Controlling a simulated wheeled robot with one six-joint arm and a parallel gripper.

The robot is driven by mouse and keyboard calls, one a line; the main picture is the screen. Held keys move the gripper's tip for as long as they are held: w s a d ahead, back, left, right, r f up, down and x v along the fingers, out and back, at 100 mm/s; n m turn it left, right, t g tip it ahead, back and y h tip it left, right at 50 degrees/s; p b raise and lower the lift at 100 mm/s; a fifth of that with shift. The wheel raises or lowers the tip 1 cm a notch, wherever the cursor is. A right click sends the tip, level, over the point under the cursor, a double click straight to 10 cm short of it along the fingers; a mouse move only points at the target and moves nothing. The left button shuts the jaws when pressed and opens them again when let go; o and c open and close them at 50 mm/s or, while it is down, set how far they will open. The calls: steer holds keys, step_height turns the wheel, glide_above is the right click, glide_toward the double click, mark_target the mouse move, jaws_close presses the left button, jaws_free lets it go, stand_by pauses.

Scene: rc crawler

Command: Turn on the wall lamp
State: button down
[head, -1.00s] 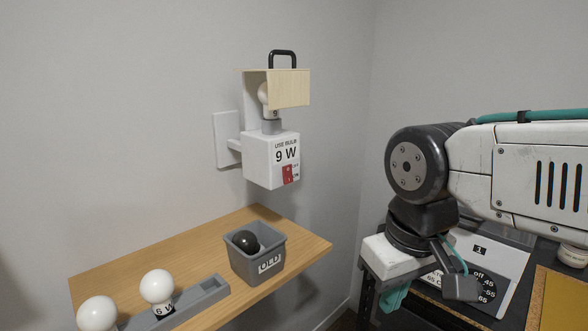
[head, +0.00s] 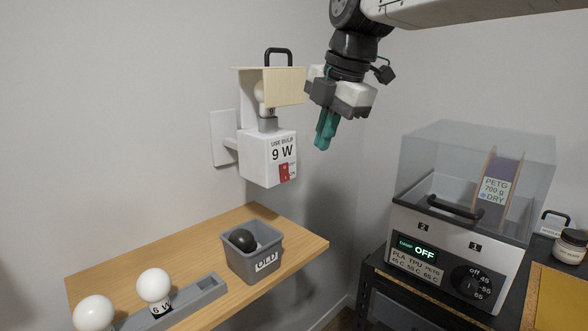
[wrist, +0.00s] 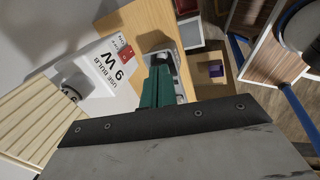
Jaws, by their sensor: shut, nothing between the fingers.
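The wall lamp (head: 268,156) is a white box labelled "USE BULB 9 W", fixed to the wall plate at the upper middle of the head view. A red switch (head: 284,172) sits low on its front; it also shows in the wrist view (wrist: 126,53). A white bulb (head: 262,94) stands on the box, partly behind a pale wooden shade (head: 284,87) with a black handle; it looks unlit. My gripper (head: 322,146) has teal fingers, pointing down, shut and empty. It is right of the lamp box, apart from it in the head view.
Below the lamp is a wooden shelf (head: 200,258) with a grey "OLD" bin (head: 252,262) holding a dark bulb (head: 243,240). Two white bulbs (head: 154,285) stand in a grey rack at the left. A filament dryer (head: 455,252) with a clear lid stands at the right, reading OFF.

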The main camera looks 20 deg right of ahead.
mark_target(285, 172)
steer(key=shift+w+r+n, duration=0.5)
steer(key=shift+w+n, duration=0.15)
steer(key=shift+n, duration=0.15)
steer(key=w+a+f, duration=0.2)
steer(key=w+f, duration=0.4)
steer(key=f, duration=0.4)
steer(key=shift+w+a, duration=0.35)
steer(key=shift+d, duration=0.15)
